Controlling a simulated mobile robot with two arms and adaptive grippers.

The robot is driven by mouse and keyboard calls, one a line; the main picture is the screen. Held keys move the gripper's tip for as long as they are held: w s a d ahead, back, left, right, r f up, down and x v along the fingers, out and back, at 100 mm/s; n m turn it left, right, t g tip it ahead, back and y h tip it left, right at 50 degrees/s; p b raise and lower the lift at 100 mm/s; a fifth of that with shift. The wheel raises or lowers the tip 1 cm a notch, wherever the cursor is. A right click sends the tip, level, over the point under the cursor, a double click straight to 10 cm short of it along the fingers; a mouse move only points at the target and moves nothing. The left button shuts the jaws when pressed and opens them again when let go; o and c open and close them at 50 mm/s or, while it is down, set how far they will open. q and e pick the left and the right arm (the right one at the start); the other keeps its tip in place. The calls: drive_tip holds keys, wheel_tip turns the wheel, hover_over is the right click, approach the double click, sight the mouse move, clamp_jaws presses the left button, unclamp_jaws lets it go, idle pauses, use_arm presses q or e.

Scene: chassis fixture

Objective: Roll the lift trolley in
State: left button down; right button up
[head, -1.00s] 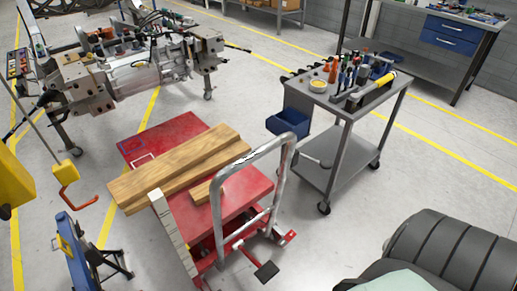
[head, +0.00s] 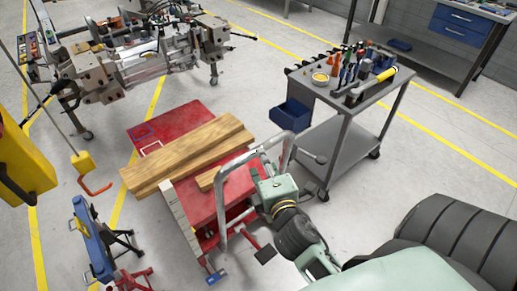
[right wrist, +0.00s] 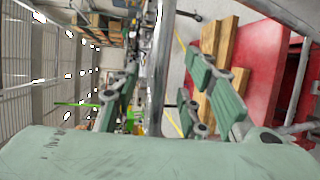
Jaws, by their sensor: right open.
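The red lift trolley (head: 232,192) stands on the floor in the middle of the head view, with wooden boards (head: 190,152) lying across it. Its silver tubular handle (head: 220,215) rises at the near end. My right gripper (head: 264,168) is at the top of the handle, partly hiding it. In the right wrist view the green fingers (right wrist: 165,95) are spread, with the handle bar (right wrist: 160,60) appearing between them; contact cannot be told. Red trolley surface (right wrist: 258,60) and boards (right wrist: 222,55) also show there. My left gripper is not in view.
A grey tool cart (head: 335,150) with a blue bin (head: 291,115) stands right of the trolley. The chassis fixture (head: 135,60) is at the back left. A yellow hoist with a hook (head: 88,172) and a blue stand (head: 92,240) are at the left. Floor between trolley and fixture is clear.

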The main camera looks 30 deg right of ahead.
drive_tip(key=p+x, duration=0.1)
drive_tip(key=x, duration=0.5)
drive_tip(key=shift+f, duration=0.1)
drive_tip(key=shift+c, duration=0.2)
clamp_jaws()
